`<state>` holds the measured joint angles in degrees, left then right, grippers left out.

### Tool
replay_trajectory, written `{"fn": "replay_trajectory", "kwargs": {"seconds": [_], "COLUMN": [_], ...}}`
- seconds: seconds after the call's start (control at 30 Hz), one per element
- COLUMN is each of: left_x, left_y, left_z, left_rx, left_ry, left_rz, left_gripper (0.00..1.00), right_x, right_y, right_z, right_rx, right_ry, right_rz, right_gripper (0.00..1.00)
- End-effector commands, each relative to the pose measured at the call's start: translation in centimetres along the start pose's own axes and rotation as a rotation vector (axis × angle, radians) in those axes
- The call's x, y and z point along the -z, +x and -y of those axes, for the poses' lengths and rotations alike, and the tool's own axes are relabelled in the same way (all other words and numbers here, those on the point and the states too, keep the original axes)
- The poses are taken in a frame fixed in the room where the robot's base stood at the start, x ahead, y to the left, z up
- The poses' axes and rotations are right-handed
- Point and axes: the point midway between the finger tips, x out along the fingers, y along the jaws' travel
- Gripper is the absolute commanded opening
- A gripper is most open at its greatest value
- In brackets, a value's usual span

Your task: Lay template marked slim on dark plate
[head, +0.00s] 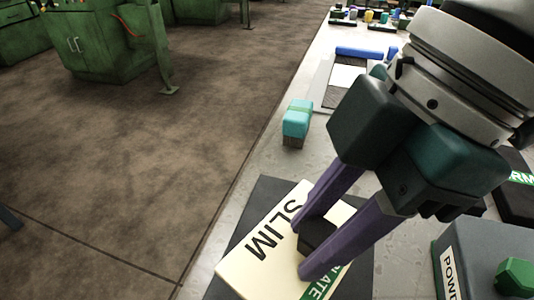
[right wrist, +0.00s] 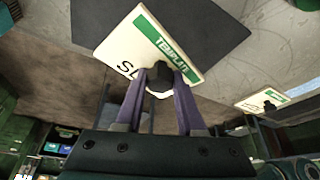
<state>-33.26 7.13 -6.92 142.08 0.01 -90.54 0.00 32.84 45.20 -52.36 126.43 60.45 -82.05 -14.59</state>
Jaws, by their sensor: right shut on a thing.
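The template marked SLIM (head: 262,250) is a cream plate with a green band and a black knob. My right gripper (head: 308,248) is shut on the knob. The dark plate (head: 262,196) lies on the bench under the template, which covers much of it and is turned at an angle to it. In the right wrist view, the template (right wrist: 128,48) is in the fingers (right wrist: 160,78), and the dark plate (right wrist: 210,22) shows behind it. I cannot tell whether the template touches the plate. My left gripper is not in view.
A grey box marked POWER (head: 480,245) with a green button stands at the right. A teal-topped brush (head: 297,120) and a blue roll (head: 358,51) are farther up the bench. Another white template (right wrist: 262,99) shows in the right wrist view. The bench's left edge drops to the floor.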

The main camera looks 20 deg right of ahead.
Motion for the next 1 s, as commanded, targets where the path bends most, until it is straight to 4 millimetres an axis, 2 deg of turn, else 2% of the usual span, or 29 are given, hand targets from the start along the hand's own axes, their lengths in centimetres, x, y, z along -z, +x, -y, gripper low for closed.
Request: {"fn": "replay_trajectory", "kwargs": {"seconds": [0.03,0.27,0.5,0.87,0.9,1.0], "left_x": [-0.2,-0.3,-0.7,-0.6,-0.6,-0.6], "left_y": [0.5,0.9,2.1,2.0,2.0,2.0], "left_z": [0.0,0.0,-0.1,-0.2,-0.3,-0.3], "left_rx": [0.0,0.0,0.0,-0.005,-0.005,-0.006], "left_ry": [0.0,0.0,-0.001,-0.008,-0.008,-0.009], "left_rz": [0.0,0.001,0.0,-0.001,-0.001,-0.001], "left_gripper": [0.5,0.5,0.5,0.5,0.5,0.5], "right_x": [-0.4,-1.0,-2.4,-2.5,-2.5,-2.5], "right_y": [1.0,2.6,5.9,6.1,6.2,6.1], "right_z": [0.1,0.0,0.1,0.0,0.0,0.0], "right_rx": [0.002,0.0,0.002,0.0,-0.001,-0.001], "right_ry": [0.001,-0.001,0.0,-0.001,-0.001,-0.001], "right_rz": [0.001,0.0,0.0,-0.001,-0.001,-0.001], "right_gripper": [0.0,0.0,0.0,0.0,0.4,0.51]}}
